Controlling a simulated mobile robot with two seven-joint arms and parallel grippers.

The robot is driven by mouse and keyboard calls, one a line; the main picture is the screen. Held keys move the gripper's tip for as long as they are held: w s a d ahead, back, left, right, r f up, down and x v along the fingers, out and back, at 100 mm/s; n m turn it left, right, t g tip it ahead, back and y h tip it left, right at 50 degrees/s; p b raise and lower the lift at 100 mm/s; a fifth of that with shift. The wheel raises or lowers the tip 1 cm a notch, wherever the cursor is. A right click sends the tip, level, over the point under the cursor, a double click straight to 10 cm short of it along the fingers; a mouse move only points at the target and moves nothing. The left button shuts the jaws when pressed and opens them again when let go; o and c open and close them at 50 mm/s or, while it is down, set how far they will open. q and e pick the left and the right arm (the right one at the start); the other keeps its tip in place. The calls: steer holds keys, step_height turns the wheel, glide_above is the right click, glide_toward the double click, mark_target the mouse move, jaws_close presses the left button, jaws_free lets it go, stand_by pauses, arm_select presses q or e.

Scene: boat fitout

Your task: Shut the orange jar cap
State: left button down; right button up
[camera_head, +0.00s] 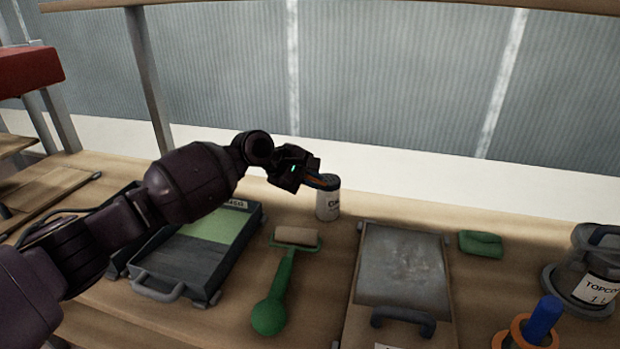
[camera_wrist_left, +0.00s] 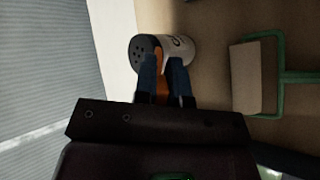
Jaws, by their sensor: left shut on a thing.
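A small white jar (camera_head: 327,206) with a dark lettered label stands upright on the bench. In the left wrist view the jar (camera_wrist_left: 180,50) shows its dark top with several small holes, uncovered. My left gripper (camera_head: 322,183) is at the jar's top from the left. Its blue fingers (camera_wrist_left: 162,75) are shut on the orange cap (camera_wrist_left: 162,82), seen as a narrow strip between them beside the jar's top. Whether the cap is joined to the jar is hidden by the fingers. My right gripper is not in view.
A green-handled roller (camera_head: 283,280) lies in front of the jar. A dark tray (camera_head: 170,262) lies to its left and a grey-topped tray (camera_head: 400,270) to its right. A green cloth (camera_head: 480,244), a labelled pot (camera_head: 590,275) and an orange ring with a blue handle (camera_head: 541,322) are farther right.

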arm_select(q)
steer(key=shift+w+r+p, duration=0.1)
steer(key=shift+r+p, duration=0.05)
steer(key=shift+p, duration=0.15)
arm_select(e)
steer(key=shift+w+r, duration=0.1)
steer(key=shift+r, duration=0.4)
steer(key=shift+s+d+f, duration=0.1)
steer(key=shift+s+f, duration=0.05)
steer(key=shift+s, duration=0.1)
arm_select(q)
steer(key=c, duration=1.2)
jaws_free()
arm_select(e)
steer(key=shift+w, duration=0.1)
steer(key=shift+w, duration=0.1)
arm_select(q)
steer(key=shift+a+r, duration=0.1)
steer(key=shift+r, duration=0.05)
steer(key=p+v, duration=0.2)
steer(key=v, duration=0.8)
steer(key=shift+r+p, duration=0.1)
steer(key=shift+p, duration=0.3)
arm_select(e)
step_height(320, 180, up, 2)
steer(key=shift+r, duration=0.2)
